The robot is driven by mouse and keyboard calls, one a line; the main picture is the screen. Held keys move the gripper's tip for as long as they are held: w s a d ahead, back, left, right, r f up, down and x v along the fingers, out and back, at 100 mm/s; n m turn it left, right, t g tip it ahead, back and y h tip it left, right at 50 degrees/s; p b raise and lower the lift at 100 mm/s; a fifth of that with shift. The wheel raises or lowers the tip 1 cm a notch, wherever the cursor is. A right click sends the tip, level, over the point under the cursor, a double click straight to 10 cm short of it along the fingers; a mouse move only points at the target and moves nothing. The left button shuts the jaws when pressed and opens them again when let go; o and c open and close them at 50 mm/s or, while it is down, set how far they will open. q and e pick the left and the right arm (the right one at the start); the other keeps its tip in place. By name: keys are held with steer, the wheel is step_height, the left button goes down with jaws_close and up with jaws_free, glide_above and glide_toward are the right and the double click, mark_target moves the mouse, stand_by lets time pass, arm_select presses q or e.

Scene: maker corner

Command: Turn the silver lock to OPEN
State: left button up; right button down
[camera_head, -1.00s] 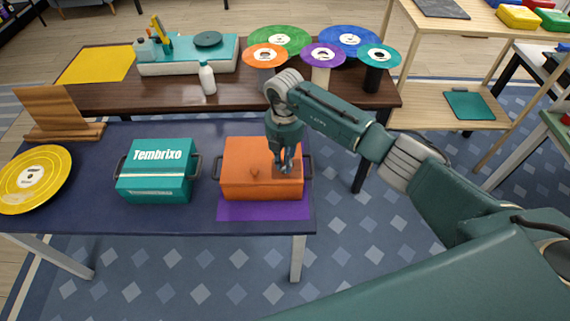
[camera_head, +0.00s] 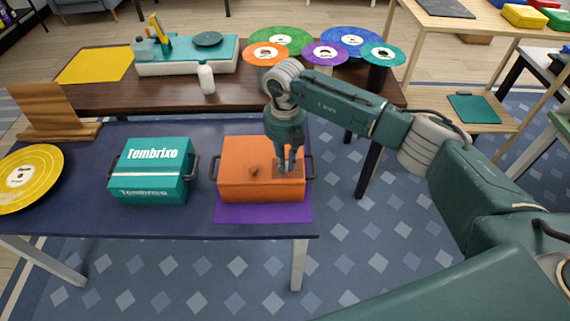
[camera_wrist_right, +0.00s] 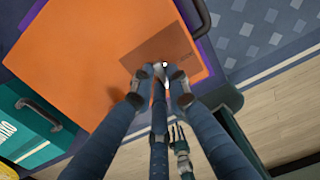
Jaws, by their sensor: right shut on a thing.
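The orange box (camera_head: 235,185) stands on a purple mat (camera_head: 262,213). A brown plate (camera_wrist_right: 148,52) lies on the right part of its lid. My right gripper (camera_head: 287,168) points down onto this plate. In the right wrist view, its fingertips (camera_wrist_right: 164,78) are closed around the small silver lock (camera_wrist_right: 165,65). The fingers hide most of the lock, and I cannot read any marking or how far it is turned. A small teal gripper-like part, likely my left gripper (camera_wrist_right: 178,137), shows low in the right wrist view; its state is unclear.
A teal Tembrixo box (camera_head: 150,180) stands left of the orange box, with a yellow disc (camera_head: 28,180) beyond it. A brown table (camera_head: 150,97) behind holds a white bottle (camera_head: 207,79) and several coloured discs. The orange box's side handles (camera_head: 212,166) stick out.

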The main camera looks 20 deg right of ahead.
steer(key=shift+n, duration=0.5)
steer(key=c, duration=1.7)
jaws_free()
steer(key=shift+r, duration=0.1)
step_height(320, 180, up, 12)
